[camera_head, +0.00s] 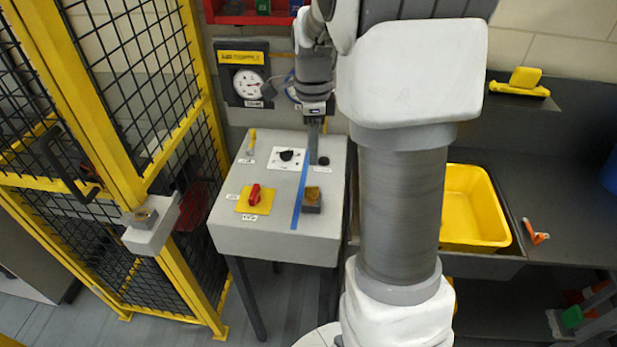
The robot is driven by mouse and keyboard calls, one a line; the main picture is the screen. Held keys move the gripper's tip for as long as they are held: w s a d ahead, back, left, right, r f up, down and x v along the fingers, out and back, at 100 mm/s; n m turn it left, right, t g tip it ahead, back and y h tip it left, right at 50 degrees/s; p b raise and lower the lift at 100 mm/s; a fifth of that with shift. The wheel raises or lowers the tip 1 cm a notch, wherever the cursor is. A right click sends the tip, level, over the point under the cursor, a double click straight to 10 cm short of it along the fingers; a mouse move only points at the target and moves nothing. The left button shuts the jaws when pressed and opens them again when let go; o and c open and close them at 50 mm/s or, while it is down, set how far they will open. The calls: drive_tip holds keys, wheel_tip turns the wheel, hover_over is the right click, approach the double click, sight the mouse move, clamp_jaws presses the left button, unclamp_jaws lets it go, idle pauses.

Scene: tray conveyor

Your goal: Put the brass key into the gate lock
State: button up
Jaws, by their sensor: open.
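The gate lock appears to be the grey box with a round brass-coloured top (146,216) on the yellow gate post, left of the console. A small dark block with a brass-coloured top (312,198) sits at the right front of the console; I cannot tell whether this is the brass key or its holder. No key shape is clear anywhere. My gripper (314,158) points down over the back right of the console, behind that block and apart from it. It is open, with nothing seen in it; its fingertips are small and hard to make out.
The grey console (240,228) carries a red switch on a yellow plate (254,199), a black knob (287,155) and a blue strip (299,195). A mesh gate (135,60) stands left. A yellow bin (478,207) is right, beyond my arm.

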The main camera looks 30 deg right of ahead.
sight(312, 186)
wheel_tip(312, 186, down, 13)
drive_tip(key=shift+f, duration=0.15)
idle(0.4)
clamp_jaws()
drive_tip(key=shift+r, duration=0.25)
drive_tip(key=shift+r+p, duration=1.3)
drive_tip(key=shift+r, duration=0.3)
drive_tip(key=shift+r+p, duration=1.45)
drive_tip(key=shift+r, duration=0.6)
